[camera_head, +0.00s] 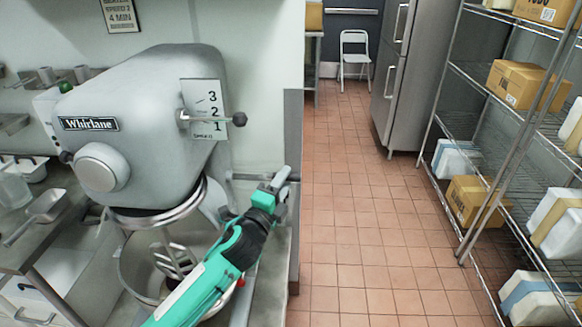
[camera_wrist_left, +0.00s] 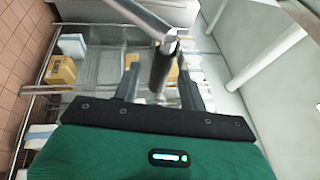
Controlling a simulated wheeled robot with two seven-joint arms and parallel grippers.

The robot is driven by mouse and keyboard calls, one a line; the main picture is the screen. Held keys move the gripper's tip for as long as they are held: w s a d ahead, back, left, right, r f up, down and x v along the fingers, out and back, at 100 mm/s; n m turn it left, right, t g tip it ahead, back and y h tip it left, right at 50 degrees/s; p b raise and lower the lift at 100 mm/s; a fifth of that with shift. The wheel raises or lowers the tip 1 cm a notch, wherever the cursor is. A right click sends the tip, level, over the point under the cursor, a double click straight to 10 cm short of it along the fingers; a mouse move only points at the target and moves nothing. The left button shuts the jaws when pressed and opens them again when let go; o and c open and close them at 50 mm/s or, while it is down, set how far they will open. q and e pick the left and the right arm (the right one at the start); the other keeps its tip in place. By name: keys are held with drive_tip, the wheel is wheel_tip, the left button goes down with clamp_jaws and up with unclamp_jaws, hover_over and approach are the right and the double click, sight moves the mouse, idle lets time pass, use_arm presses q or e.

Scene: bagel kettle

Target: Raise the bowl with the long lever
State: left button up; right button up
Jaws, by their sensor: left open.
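The grey mixer (camera_head: 140,100), marked "Whirlane", stands at the left in the head view. Its steel bowl (camera_head: 130,270) sits low beneath the head, around the beater (camera_head: 175,258), partly hidden by my left arm. A long grey lever (camera_head: 248,177) sticks out from the mixer's right side. It also shows in the wrist view (camera_wrist_left: 145,18), ending in a dark grip (camera_wrist_left: 163,66). My left gripper (camera_head: 279,183) is at the lever's outer end. Its open fingers (camera_wrist_left: 158,78) stand on either side of the grip; contact is unclear. My right gripper is out of view.
A short speed lever with a dark knob (camera_head: 239,119) juts out above my left gripper, by the number plate (camera_head: 205,100). A scoop (camera_head: 48,205) lies on the left counter. Wire shelves (camera_head: 500,130) with boxes stand at the right. The tiled floor (camera_head: 350,220) between is clear.

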use_arm(q)
drive_tip(key=shift+p+x, duration=0.4)
drive_tip(key=shift+x, duration=1.8)
clamp_jaws()
